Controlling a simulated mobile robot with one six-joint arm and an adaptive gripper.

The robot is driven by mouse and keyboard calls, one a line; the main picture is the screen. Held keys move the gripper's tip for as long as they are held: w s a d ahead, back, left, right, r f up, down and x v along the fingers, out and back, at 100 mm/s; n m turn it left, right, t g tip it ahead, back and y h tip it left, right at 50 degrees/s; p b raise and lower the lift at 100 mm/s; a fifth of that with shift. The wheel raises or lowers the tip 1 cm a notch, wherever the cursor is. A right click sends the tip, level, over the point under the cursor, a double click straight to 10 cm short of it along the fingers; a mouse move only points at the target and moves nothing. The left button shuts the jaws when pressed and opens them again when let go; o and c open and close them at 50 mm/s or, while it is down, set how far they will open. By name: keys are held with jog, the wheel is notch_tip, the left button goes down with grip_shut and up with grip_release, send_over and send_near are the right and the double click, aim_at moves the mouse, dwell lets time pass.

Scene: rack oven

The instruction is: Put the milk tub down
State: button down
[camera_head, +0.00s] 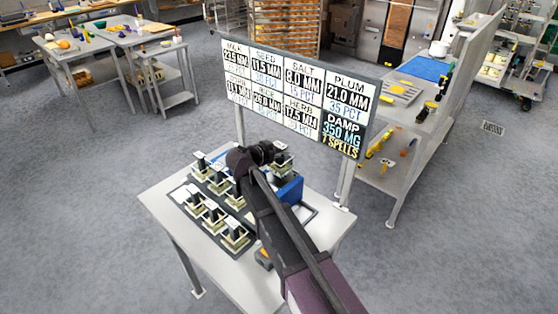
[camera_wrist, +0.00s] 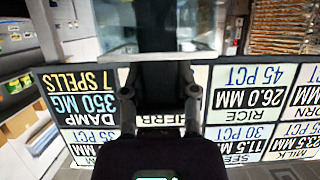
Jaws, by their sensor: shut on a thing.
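My gripper (camera_wrist: 163,100) is shut on the dark upright handle (camera_wrist: 160,75) of a tub. In the wrist view, the pale, glassy body (camera_wrist: 165,25) of this tub shows beyond the handle. In the head view, the held tub (camera_head: 282,166) is at the end of my arm, above the back of the small table (camera_head: 165,215). No label on it can be read, so I cannot tell from its look that it is the milk tub. Several similar tubs with dark handles and white tags stand in rows on a dark rack (camera_head: 207,237) left of my arm.
A blue box (camera_head: 290,190) stands on the table, partly behind my arm. A sign board (camera_head: 295,92) listing milk, seed, salt, plum and others rises behind the table. A metal bench (camera_head: 410,125) stands at the right. Grey floor is clear at the left.

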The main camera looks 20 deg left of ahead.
aim_at(277, 159)
jog(key=shift+s+f+b, duration=0.1)
jog(key=shift+f+b, duration=1.15)
jog(key=shift+f, duration=0.3)
jog(key=shift+f, duration=0.15)
jog(key=shift+c, duration=1.9)
grip_release()
jog(key=shift+s+r, duration=0.15)
jog(key=shift+r, duration=0.15)
jog(key=p+v, duration=0.4)
jog(key=v, duration=0.7)
jog(key=shift+s+p, duration=0.3)
jog(key=shift+r, duration=0.15)
